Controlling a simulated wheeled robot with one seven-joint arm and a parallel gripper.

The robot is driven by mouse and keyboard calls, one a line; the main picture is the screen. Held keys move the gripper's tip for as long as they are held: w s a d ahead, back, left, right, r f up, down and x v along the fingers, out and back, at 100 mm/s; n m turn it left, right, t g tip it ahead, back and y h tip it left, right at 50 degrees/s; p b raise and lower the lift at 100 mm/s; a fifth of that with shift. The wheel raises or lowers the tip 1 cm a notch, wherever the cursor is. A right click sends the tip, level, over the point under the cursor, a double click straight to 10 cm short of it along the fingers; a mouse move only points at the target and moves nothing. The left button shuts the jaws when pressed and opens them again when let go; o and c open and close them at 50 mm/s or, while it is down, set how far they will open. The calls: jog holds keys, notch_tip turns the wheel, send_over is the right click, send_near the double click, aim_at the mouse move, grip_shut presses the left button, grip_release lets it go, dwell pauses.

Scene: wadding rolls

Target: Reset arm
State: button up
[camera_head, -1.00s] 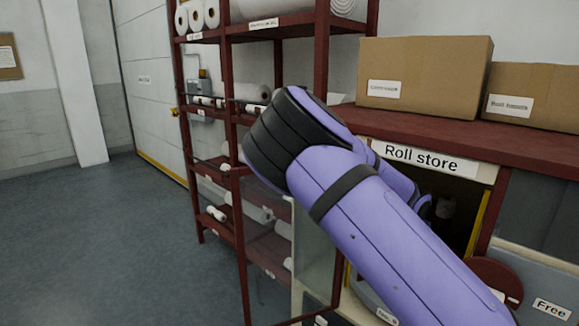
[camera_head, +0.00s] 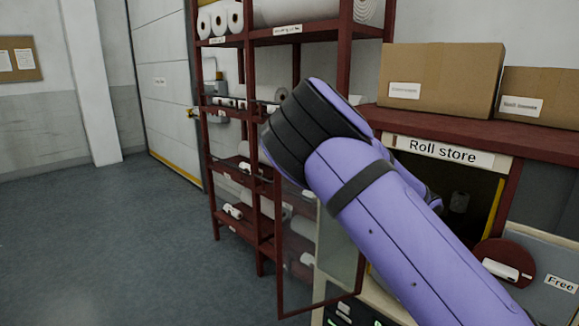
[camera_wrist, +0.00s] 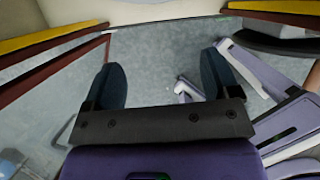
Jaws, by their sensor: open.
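My arm, purple with black bands, reaches up across the right half of the head view. My gripper is hidden in that view behind the arm. In the wrist view my gripper (camera_wrist: 168,88) is open, with its two dark fingers wide apart. Nothing is between the fingers; grey floor shows beyond them.
Dark red shelving (camera_head: 262,190) with white rolls stands beside the arm. A roll store (camera_head: 465,205) with a yellow-edged opening lies behind it. Cardboard boxes (camera_head: 440,80) sit on the red top (camera_head: 455,128). A glass-paned door (camera_head: 312,265) stands near the arm. Floor (camera_head: 110,250) is clear on the left.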

jog(key=s+a+r+n+g+y, duration=0.1)
jog(key=s+a+r+n+y, duration=0.25)
jog(key=s+r+n, duration=0.7)
jog(key=s+a+r+n+y, duration=0.2)
jog(key=s+r+n+y, duration=0.35)
jog(key=n, duration=0.85)
jog(key=s+r+n+t+h, duration=0.1)
jog(key=s+r+n+h, duration=0.2)
jog(key=s+r+n, duration=0.3)
jog(key=s+r+n+t+h, duration=0.2)
jog(key=s+r+n, duration=0.4)
jog(key=s+n, duration=0.5)
jog(key=shift+s+d+r+n+h, duration=0.3)
jog(key=shift+d+n+h, duration=0.2)
jog(key=shift+n, duration=0.75)
